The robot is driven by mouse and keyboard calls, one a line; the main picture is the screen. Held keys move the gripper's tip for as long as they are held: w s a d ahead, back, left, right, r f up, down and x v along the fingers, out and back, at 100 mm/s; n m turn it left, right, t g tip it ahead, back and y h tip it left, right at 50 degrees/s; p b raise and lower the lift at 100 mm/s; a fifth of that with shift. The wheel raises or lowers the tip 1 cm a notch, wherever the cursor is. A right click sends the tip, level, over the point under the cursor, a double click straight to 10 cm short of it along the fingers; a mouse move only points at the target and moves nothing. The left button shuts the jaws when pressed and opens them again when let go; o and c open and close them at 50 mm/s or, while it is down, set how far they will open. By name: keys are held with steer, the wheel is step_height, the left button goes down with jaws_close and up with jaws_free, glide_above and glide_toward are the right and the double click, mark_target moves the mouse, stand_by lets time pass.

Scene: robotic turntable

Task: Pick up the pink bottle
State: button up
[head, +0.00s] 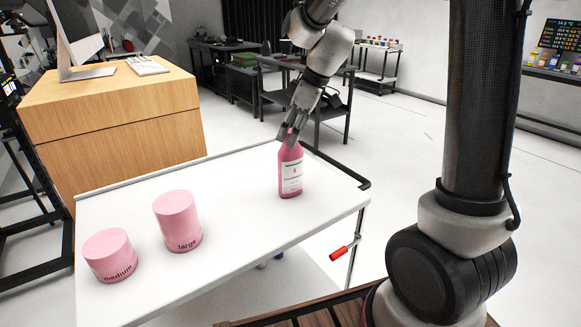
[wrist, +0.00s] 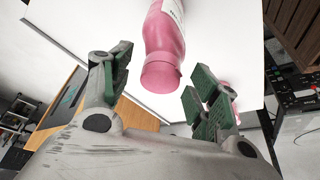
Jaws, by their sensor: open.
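The pink bottle (head: 290,172) stands upright near the right end of the white table, with a pale label on its front. My gripper (head: 291,134) is at the bottle's top, with its fingers around or just beside the neck; the head view does not show which. In the wrist view, the bottle's cap end (wrist: 161,72) points toward my gripper (wrist: 158,92) and lies between the two open, green-padded fingers. Gaps show between the bottle and both fingers. The bottle's base is out of the wrist view.
Two pink cylinders, one marked "large" (head: 178,222) and one marked "medium" (head: 110,256), stand on the left half of the white table (head: 235,225). The tabletop between them and the bottle is clear. A wooden desk (head: 115,110) stands behind at left.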

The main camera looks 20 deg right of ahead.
steer(key=shift+a+f, duration=0.15)
steer(key=shift+f, duration=0.25)
steer(key=shift+c, duration=0.4)
jaws_close()
